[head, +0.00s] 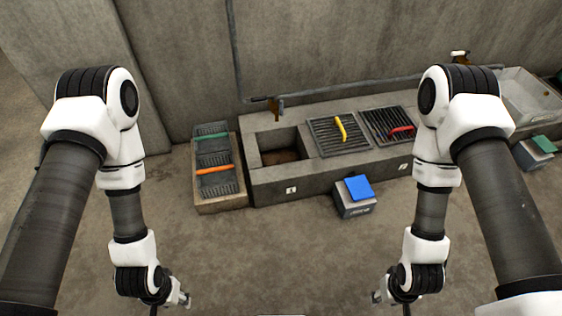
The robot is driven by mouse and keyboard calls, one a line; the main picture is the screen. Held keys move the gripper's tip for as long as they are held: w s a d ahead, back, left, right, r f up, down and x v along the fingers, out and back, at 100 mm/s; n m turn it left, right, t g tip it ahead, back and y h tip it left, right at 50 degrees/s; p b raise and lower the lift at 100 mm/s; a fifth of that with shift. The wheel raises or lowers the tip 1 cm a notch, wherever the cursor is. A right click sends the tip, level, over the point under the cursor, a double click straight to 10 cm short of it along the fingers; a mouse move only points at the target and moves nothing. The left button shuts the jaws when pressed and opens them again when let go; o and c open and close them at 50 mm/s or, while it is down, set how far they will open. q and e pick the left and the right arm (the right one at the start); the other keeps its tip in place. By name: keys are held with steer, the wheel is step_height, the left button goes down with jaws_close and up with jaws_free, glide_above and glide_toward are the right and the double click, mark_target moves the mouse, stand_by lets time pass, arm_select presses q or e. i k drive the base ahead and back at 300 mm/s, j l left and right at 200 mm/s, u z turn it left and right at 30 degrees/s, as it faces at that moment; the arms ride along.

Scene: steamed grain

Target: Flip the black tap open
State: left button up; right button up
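A brass-brown tap with a dark, thin handle (262,99) hangs from the wall pipe above the open basin (281,157) in the head view. The handle looks roughly level and sticks out to the left; its exact setting is too small to tell. My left gripper (183,299) is low at the bottom left, over the floor and far in front of the tap. My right gripper (379,297) is low at the bottom right, also far from it. Both are small and partly cut off, so their finger opening is unclear. Neither touches the tap.
A second tap with a white handle (459,55) sits farther right. Grates with a yellow handle (341,129) and a red handle (401,130) cover the concrete block. A rack box (221,206) stands left; a blue-topped box (356,209) stands in front.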

mark_target(273, 97)
steer(key=i+l, duration=0.55)
steer(key=i, duration=0.15)
steer(key=i+l, duration=0.6)
steer(key=i+z, duration=0.05)
steer(key=i, duration=0.05)
